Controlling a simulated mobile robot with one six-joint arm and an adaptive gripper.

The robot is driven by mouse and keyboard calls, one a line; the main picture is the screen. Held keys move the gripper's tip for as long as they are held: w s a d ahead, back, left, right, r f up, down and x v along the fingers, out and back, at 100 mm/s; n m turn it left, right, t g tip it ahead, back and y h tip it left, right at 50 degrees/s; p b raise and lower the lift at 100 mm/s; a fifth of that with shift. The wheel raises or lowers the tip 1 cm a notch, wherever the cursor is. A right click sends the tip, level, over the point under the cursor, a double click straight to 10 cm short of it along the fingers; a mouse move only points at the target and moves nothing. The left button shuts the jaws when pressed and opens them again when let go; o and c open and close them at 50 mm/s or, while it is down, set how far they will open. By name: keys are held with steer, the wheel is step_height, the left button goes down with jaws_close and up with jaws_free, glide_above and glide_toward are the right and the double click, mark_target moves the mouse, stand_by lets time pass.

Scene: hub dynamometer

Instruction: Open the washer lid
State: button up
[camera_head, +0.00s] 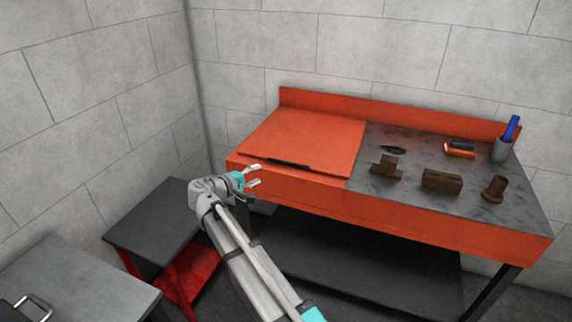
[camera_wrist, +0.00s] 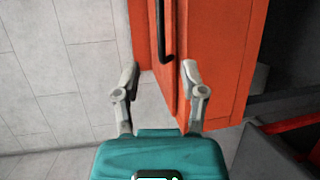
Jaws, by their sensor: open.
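The washer is an orange bench with a flat orange lid (camera_head: 305,140) on its left part, and the lid lies shut. A black handle (camera_head: 288,162) runs along the lid's front edge; it also shows in the wrist view (camera_wrist: 161,35). My gripper (camera_head: 257,175) is open and empty, in front of the washer's front left and left of the handle. In the wrist view my gripper (camera_wrist: 160,78) has its fingers apart, with the lid's edge and the handle's end beyond the fingertips. No contact with the handle shows.
The washer's grey top (camera_head: 420,165) at the right holds several brown metal parts, orange items (camera_head: 460,150) and a cup with a blue tool (camera_head: 505,145). A dark-topped red table (camera_head: 150,220) stands at the left. A grey surface (camera_head: 80,280) is at the lower left.

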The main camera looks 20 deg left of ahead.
mark_target(286, 163)
steer(key=b+x, duration=0.2)
steer(key=x, duration=1.1)
steer(key=shift+w+d+f, duration=0.15)
steer(key=shift+w, duration=0.2)
jaws_close()
